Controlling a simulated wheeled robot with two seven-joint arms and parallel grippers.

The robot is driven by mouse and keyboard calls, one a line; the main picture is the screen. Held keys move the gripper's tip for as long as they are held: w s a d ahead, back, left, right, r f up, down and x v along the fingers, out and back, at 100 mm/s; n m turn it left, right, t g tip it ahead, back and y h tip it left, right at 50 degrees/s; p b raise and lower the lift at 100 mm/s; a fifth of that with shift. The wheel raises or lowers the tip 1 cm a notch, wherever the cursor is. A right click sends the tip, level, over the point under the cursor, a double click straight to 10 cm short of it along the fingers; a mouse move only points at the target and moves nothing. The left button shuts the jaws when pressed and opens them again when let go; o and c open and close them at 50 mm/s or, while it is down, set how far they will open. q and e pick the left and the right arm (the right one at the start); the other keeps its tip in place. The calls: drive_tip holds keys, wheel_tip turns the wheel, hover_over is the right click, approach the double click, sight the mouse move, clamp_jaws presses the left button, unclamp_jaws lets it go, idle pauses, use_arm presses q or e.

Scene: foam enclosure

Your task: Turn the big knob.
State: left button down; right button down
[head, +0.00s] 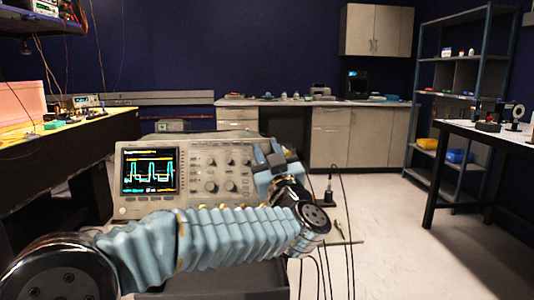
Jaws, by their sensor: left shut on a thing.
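A grey oscilloscope (196,159) stands on a dark stand in front of me, its lit screen on the left and its knobs on the right. Several knobs show on its panel, among them two larger ones low on the panel, one of them this dark knob (211,187). My left arm reaches across in front of the lower panel. My left gripper (266,160) is at the right end of the panel, shut on what looks like the big knob, which the gripper mostly hides. My right gripper is out of view.
Black cables (340,190) hang at the right of the oscilloscope. A workbench (60,150) stands at the left and a table (490,133) at the right. Cabinets (352,135) line the back wall. The floor (400,240) at the right is clear.

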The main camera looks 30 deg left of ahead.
use_arm(q)
drive_tip(key=shift+n, duration=0.3)
drive_tip(key=n+g+y, duration=0.1)
drive_tip(key=n, duration=0.1)
drive_tip(key=n+g+b, duration=0.1)
drive_tip(key=n+g, duration=0.1)
drive_tip(key=shift+w+d+g+y, duration=0.15)
drive_tip(key=shift+g+y, duration=0.15)
drive_tip(key=shift+y, duration=0.1)
drive_tip(key=n+g, duration=0.2)
drive_tip(key=n, duration=0.1)
drive_tip(key=shift+g, duration=0.3)
drive_tip(key=shift+r+n+g, duration=0.1)
drive_tip(key=shift+n+g, duration=1.3)
drive_tip(key=shift+n, duration=0.5)
drive_tip(key=c, duration=0.8)
unclamp_jaws()
